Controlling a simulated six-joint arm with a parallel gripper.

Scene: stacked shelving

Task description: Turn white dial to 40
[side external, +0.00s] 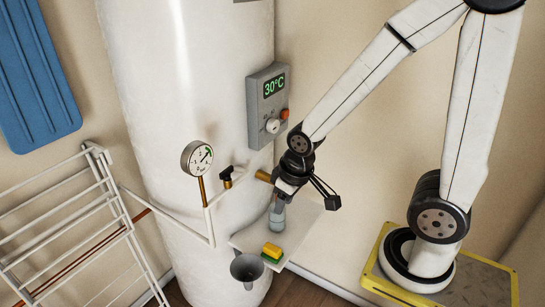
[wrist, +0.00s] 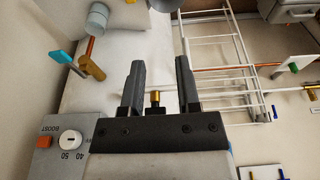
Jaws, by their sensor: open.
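The white dial (side external: 272,126) is on the grey control box (side external: 255,100), mounted on the tall white tank. The box's green display (side external: 274,86) reads 30°C, and a red-orange button (side external: 284,114) sits beside the dial. In the wrist view the dial (wrist: 69,138) is at the lower left, with a dark mark on its face and the numbers 40 and 50 beside it. My gripper (side external: 281,193) is below the control box, apart from the dial and pointing down. In the wrist view its fingers (wrist: 159,75) are spread with nothing between them.
A small pale shelf (side external: 300,232) below my gripper holds a bluish cup (side external: 276,217) and a yellow-green sponge (side external: 272,251). A grey funnel-like cup (side external: 246,268) is at its front. A pressure gauge (side external: 197,158) and pipes stand left, beside a white drying rack (side external: 75,215).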

